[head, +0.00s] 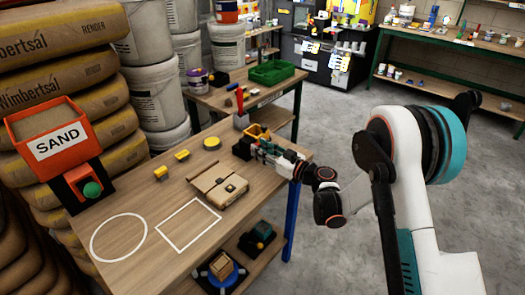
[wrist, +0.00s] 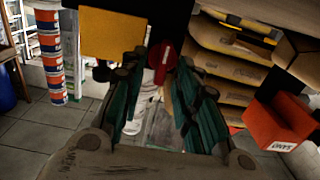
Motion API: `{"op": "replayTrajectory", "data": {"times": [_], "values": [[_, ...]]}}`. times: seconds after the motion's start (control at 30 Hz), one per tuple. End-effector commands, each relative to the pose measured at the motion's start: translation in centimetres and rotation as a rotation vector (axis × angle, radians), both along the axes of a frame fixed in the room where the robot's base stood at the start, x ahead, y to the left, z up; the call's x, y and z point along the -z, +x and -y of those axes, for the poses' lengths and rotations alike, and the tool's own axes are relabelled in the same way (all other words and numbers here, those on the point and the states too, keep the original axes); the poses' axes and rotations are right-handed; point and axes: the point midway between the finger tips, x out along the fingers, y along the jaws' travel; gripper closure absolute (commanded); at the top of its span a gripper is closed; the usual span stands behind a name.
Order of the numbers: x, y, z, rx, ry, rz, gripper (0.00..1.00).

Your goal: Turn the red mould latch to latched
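The red latch (wrist: 163,60) shows in the wrist view as a small red piece between my gripper's fingertips. A yellow plate (wrist: 112,36) stands just left of it, beside dark parts. In the head view the yellow and black mould (head: 257,134) stands near the back right edge of the workbench (head: 150,190), with my gripper (head: 266,153) close against its front right side. The latch is not clear there. My gripper also shows in the wrist view (wrist: 161,64); its green fingers are apart, one on each side of the latch. I cannot tell whether they touch it.
Small yellow pieces (head: 170,163) lie left. An orange SAND bin (head: 57,136) stands at the left end; it shows in the wrist view (wrist: 275,124). A red-handled tool (head: 239,104) stands behind the mould.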

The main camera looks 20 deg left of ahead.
Motion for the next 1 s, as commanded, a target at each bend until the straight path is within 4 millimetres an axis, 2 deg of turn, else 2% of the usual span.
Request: {"op": "replayTrajectory", "data": {"times": [0.1,0.17,0.23,0.27,0.67,1.0], "values": [[-0.01,-0.01,0.01,0.000,0.000,0.000,0.71],[0.00,-0.02,0.01,0.000,0.000,0.000,0.82],[0.00,-0.02,0.01,0.000,0.000,0.000,0.98],[0.00,-0.02,0.01,0.000,0.000,0.000,1.00],[0.05,-0.06,0.01,0.000,-0.010,0.024,1.00],[0.17,-0.28,-0.09,-0.001,-0.086,0.208,1.00]]}}
